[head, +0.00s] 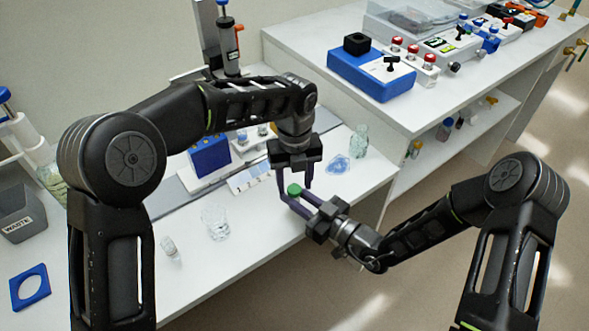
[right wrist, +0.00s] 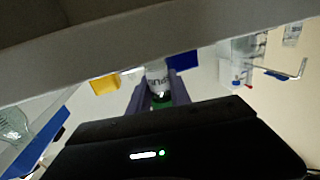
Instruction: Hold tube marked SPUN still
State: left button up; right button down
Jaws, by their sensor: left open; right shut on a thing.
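The tube marked SPUN has a green cap (head: 294,189); its body is hidden in the head view. In the right wrist view its white label (right wrist: 156,75) shows upside down, partly readable, with the cap towards the camera. My right gripper (head: 299,200) is shut on the tube, one purple finger on each side of it, above the front part of the white bench (head: 262,222). My left gripper (head: 295,184) is open and points down from above, its fingers apart on either side of the green cap. I cannot tell whether they touch it.
A blue rack (head: 210,158) stands behind my left gripper. A clear beaker (head: 216,224), a small clear vial (head: 169,246), a blue-tinted dish (head: 338,164) and a clear bottle (head: 359,142) stand on the bench. A grey waste bin (head: 22,213) is at the far left.

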pick_arm(q)
jog(key=shift+f, duration=0.5)
grip_shut()
dwell(0.4)
